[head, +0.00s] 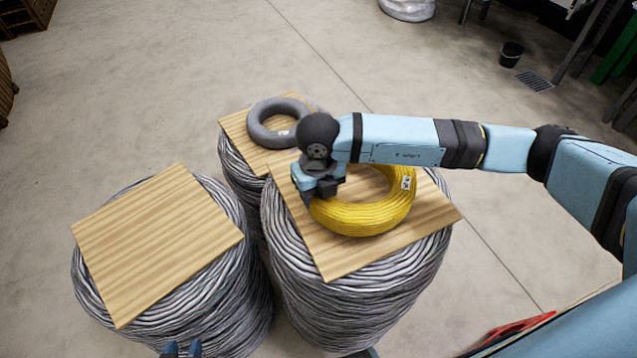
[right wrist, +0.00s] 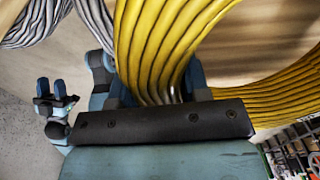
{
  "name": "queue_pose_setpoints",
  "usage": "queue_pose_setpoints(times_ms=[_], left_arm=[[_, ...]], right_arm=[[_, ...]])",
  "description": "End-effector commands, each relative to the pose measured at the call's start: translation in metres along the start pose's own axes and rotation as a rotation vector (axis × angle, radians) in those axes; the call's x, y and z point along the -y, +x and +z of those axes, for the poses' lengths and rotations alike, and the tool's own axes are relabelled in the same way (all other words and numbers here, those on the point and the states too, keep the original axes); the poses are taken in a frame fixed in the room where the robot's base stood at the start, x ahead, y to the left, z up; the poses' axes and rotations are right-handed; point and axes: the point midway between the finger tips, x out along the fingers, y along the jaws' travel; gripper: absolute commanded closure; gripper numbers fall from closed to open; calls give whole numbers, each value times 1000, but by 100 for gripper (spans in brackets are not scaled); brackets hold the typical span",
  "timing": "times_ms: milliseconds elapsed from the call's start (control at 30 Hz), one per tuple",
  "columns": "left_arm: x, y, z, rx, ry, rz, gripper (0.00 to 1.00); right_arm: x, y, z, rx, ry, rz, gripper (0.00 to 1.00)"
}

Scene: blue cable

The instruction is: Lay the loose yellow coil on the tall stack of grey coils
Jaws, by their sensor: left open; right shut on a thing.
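The yellow coil (head: 362,216), with a small white label, is at the board on the right-hand grey cable stack (head: 345,300). I cannot tell whether it touches the board. My right gripper (head: 318,192) is shut on the coil's left side. In the right wrist view the yellow strands (right wrist: 165,50) run between its fingers. My left gripper (head: 183,349) is open and empty; only its tips show at the bottom edge, in front of the left grey stack (head: 225,305). It also shows in the right wrist view (right wrist: 55,90).
A bare wooden board (head: 155,240) lies on the left stack. Behind, a grey coil (head: 263,135) lies on another board (head: 236,130) over a third grey stack (head: 236,178). My right arm crosses above the right side. A black bucket (head: 511,54) stands far off on open floor.

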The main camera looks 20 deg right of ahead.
Motion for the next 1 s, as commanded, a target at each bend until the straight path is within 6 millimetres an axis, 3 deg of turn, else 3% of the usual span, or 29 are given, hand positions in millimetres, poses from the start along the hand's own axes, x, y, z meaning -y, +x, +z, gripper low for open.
queue_pose_setpoints(times_ms=[333,733,767,800,867,1000], left_arm=[[0,-1,-1,0,3,-1,57],[1,0,2,1,2,0,57],[1,0,3,2,1,0,57],[1,0,2,4,1,0,57],[1,0,2,4,1,0,57],[1,0,2,4,1,0,57]], right_arm=[[0,36,0,2,-1,-1,100],[0,42,1,3,-1,-1,100],[0,44,0,0,-1,-1,55],[0,43,0,0,-1,-1,46],[0,43,0,-1,-1,-1,32],[0,43,0,-1,-1,-1,32]])
